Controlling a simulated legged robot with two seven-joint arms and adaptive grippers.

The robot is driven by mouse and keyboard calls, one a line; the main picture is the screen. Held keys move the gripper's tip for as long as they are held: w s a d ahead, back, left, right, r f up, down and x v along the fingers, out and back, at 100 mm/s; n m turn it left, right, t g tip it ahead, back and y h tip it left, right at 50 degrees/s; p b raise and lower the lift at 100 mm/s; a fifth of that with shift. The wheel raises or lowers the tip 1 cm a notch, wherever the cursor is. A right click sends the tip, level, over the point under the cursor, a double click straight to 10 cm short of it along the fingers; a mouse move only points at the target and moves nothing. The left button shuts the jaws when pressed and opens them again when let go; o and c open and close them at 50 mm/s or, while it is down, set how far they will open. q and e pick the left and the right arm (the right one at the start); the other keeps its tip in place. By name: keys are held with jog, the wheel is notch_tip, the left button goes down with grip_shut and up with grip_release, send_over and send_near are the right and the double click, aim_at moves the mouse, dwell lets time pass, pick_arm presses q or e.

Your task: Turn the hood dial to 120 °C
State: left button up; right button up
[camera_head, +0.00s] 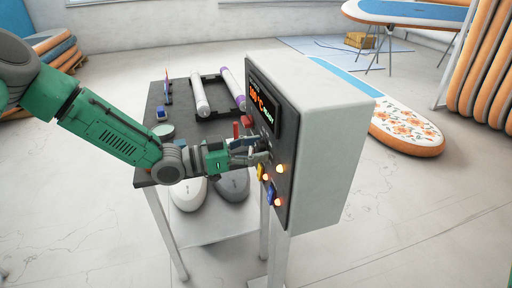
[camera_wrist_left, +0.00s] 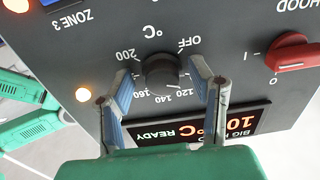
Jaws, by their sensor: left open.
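The round black dial (camera_wrist_left: 162,72) sits on the dark control panel (camera_wrist_left: 235,45), ringed by OFF, 120, 140, 160, 200 and °C marks. In the left wrist view its marks appear upside down; I cannot tell exactly where its pointer stands. My left gripper (camera_head: 254,149) is open at the panel face. In the left wrist view its two fingers (camera_wrist_left: 160,80) stand on either side of the dial; I cannot tell whether they touch it. In the head view the gripper hides most of the dial. My right gripper is not in view.
The panel is on a grey box (camera_head: 335,140) with a lit display (camera_head: 262,105) and glowing lamps (camera_head: 281,169). A red switch (camera_wrist_left: 290,56) is beside the dial. A dark table (camera_head: 180,125) with rolls stands behind. A floral board (camera_head: 408,128) lies on the floor.

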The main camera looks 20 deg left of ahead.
pick_arm(q)
jog(key=shift+a, duration=0.4)
grip_shut()
jog(key=shift+d, duration=0.1)
jog(key=shift+m+b, duration=3)
jog(key=shift+m, duration=0.9)
